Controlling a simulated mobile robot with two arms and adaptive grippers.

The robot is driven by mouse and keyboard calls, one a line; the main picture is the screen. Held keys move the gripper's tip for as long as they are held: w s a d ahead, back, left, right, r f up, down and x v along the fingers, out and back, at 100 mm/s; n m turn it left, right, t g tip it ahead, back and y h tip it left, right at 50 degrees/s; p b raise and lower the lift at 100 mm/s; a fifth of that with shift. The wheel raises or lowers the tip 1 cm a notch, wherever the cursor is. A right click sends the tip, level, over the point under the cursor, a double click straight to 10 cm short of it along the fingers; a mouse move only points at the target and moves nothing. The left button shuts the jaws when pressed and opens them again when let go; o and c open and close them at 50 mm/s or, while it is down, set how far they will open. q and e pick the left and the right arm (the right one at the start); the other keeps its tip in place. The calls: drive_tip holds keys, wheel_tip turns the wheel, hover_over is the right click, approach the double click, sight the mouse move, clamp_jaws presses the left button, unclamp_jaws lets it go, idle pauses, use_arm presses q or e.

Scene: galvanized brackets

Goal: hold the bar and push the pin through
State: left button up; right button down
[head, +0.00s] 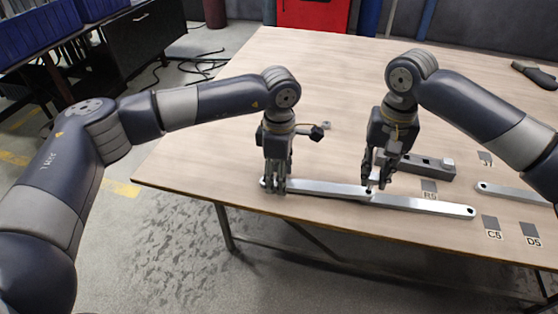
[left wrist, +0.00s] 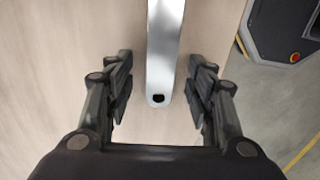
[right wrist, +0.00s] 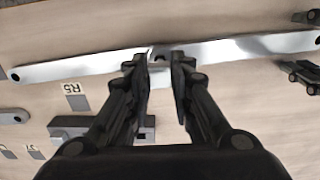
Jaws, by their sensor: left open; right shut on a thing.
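Two flat galvanized bars lie end to end on the table and overlap at their inner ends: a left bar (head: 325,188) and a right bar (head: 430,206). My left gripper (head: 273,187) is open around the left bar's outer end, with a finger on each side and gaps between; that end and its hole also show in the left wrist view (left wrist: 162,75). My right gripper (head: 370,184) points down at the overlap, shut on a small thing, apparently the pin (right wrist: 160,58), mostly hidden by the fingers. I cannot tell how deep the pin sits.
A dark grey block (head: 430,164) stands just behind the right bar. Another bar (head: 515,194) lies at the right, near labels R5 (head: 430,190), C5 (head: 491,228) and D5 (head: 530,235). The table's back middle is clear.

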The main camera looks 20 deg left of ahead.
use_arm(q)
drive_tip(key=shift+f, duration=0.55)
clamp_jaws()
use_arm(e)
drive_tip(key=shift+f, duration=1.65)
idle(1.6)
drive_tip(key=c, duration=1.3)
unclamp_jaws()
